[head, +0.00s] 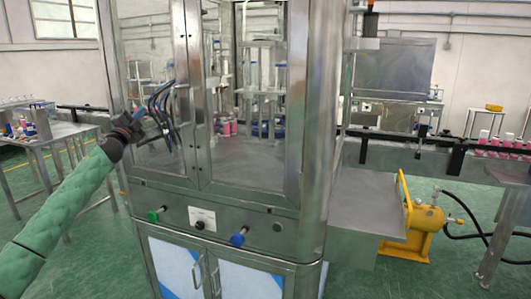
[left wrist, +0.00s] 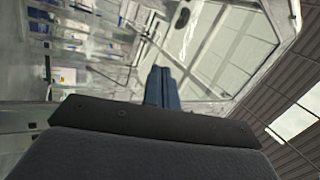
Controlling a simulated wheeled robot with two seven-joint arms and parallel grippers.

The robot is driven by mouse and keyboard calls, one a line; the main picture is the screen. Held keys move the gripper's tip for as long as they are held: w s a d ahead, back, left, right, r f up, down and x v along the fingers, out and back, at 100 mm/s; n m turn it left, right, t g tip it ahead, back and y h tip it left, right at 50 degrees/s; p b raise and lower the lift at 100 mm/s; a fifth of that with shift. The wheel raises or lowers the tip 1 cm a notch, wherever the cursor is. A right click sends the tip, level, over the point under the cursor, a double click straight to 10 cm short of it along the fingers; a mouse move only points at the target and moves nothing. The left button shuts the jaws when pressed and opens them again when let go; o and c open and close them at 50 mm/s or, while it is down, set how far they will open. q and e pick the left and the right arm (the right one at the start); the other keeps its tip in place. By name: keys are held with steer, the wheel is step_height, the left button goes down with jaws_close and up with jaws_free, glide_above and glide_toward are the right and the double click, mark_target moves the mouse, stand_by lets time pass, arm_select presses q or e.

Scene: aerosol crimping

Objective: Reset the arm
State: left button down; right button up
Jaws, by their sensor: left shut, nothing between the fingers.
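My left arm comes in from the left in a green sleeve. The crimping machine (head: 230,120) is a steel cabinet with glass doors, which look closed. My right gripper is not in view.
Below the doors are a green knob (head: 152,216), a black knob (head: 199,225) and a blue knob (head: 237,239). A side table (head: 60,134) stands at the left. A steel shelf (head: 365,205) and a yellow tank (head: 424,232) are at the right. Green floor lies open at lower left.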

arm_select(q)
steer(key=s+d+n+g+y, duration=0.2)
steer(key=s+d+n+y, duration=0.35)
steer(key=n+y, duration=0.45)
steer(key=s+d+f+n+g+h, duration=0.1)
steer(key=s+d+f+g, duration=0.2)
steer(key=s+d+f, duration=0.6)
steer(key=s+d+f+n+g+h, duration=0.15)
steer(key=s+f+g, duration=0.25)
steer(key=s+f, duration=0.6)
steer(key=s+d+f+n+g+h, duration=0.1)
steer(key=s+d+f+g, duration=0.35)
steer(key=f, duration=0.85)
steer(key=s+d+f+g+h, duration=0.1)
steer(key=s+d+f+g, duration=0.1)
steer(key=s+f, duration=0.7)
steer(key=s+d+f+n+g+h, duration=0.1)
steer(key=s+d+f, duration=0.4)
steer(key=s, duration=1.5)
steer(key=s+d+f+n+g+h, duration=0.1)
steer(key=s+d+f+g, duration=0.3)
steer(key=s+f, duration=1.1)
steer(key=shift+s+p, duration=0.25)
steer(key=shift+p, duration=0.15)
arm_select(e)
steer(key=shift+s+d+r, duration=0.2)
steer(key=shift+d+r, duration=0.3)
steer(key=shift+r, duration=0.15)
